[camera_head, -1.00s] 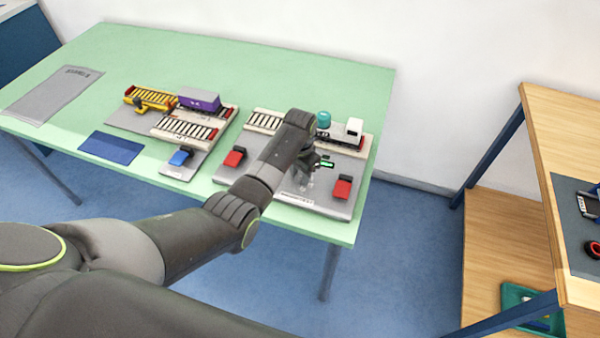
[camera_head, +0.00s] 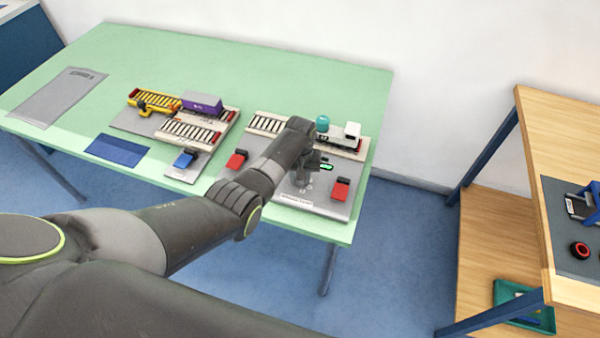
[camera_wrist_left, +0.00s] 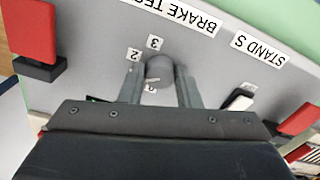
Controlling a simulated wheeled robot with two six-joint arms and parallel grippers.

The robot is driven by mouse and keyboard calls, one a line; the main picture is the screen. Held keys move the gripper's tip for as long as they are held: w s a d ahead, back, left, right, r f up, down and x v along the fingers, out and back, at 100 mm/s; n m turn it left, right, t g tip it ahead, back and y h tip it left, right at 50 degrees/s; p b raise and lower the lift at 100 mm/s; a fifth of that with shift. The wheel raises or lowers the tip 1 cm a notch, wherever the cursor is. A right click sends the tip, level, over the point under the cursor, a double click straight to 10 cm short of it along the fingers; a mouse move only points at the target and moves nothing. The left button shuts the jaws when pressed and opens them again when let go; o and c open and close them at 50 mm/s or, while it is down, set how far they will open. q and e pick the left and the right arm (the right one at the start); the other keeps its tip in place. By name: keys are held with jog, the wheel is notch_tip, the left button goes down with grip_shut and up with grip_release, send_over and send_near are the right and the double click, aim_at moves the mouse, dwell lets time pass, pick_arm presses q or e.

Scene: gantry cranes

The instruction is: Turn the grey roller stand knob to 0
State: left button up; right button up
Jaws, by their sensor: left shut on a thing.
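The grey knob (camera_wrist_left: 158,70) is on a light grey panel (camera_wrist_left: 95,20) in the left wrist view. Labels 2 and 3 stand beside it, and another mark below it is partly hidden. My left gripper (camera_wrist_left: 160,84) has one finger on each side of the knob and is shut on it. I cannot clearly read which number the knob points to. In the head view, my left gripper (camera_head: 305,178) is over the right-hand panel (camera_head: 330,206), and the arm hides the knob. My right gripper is not in view.
Red blocks (camera_head: 341,188) and (camera_head: 237,160) flank the gripper on the panel. A white-and-teal model train (camera_head: 338,132) stands behind it. To the left are a purple wagon (camera_head: 202,104), a yellow roller piece (camera_head: 152,102) and a blue block (camera_head: 185,159). A wooden shelf (camera_head: 535,120) stands at right.

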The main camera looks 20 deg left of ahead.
pick_arm(q)
jog(key=n+p, duration=0.1)
jog(key=n, duration=0.4)
jog(key=shift+w+r+n, duration=0.1)
jog(key=shift+r+n, duration=0.05)
jog(key=shift+n, duration=0.15)
jog(key=n+p, duration=0.1)
jog(key=n, duration=0.5)
dwell(0.4)
jog(key=o, duration=1)
jog(key=shift+r+p, duration=0.4)
jog(key=shift+p, duration=0.05)
notch_tip(320, 180, up, 7)
jog(key=shift+r+p, duration=0.15)
jog(key=shift+p, duration=0.65)
notch_tip(320, 180, up, 9)
jog(key=shift+r+b, duration=0.1)
jog(key=shift+b, duration=0.35)
